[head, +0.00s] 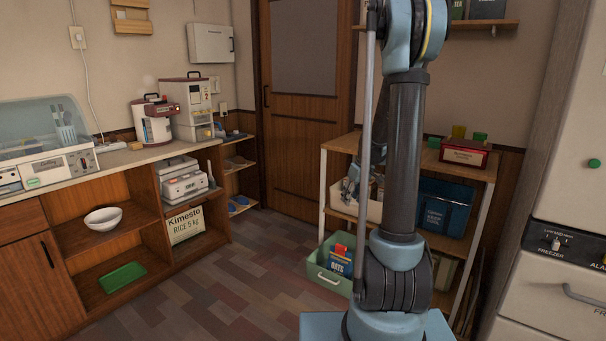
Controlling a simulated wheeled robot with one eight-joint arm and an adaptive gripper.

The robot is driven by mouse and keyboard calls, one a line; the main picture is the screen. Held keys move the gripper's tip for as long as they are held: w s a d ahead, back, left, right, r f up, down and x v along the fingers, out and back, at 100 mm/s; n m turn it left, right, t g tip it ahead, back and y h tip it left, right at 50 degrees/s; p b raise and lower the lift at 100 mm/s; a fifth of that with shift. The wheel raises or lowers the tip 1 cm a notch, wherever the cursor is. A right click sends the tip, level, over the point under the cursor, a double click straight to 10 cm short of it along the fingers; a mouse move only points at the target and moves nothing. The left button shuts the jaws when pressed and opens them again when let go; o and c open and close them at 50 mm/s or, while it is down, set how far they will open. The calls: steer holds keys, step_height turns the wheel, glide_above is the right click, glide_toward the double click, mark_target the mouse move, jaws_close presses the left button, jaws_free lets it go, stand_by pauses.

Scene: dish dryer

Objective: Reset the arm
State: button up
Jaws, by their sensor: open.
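My arm (402,150) rises upright in the right half of the head view, from my blue base to the elbow at the top edge. My gripper (360,186) shows partly behind the upper arm link, in front of the middle shelf of the wooden rack. It is open, and I see nothing held in it. Much of the wrist and forearm is hidden by the arm link.
The wooden rack (337,143) stands behind my arm, with a green bin (329,285) by its foot. A counter (95,172) with a dish dryer (44,142) is at left. A white fridge (570,180) is at right. The middle floor is clear.

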steer(key=s+a+r+m, duration=0.1)
steer(key=s+r, duration=0.4)
steer(key=s, duration=0.5)
steer(key=s+f+m+h, duration=0.2)
steer(key=s+m, duration=0.3)
steer(key=s, duration=2.1)
steer(key=shift+s+f, duration=0.4)
steer(key=shift+f, duration=0.25)
steer(key=shift+d, duration=0.1)
steer(key=shift+w+f, duration=0.2)
steer(key=shift+w, duration=0.25)
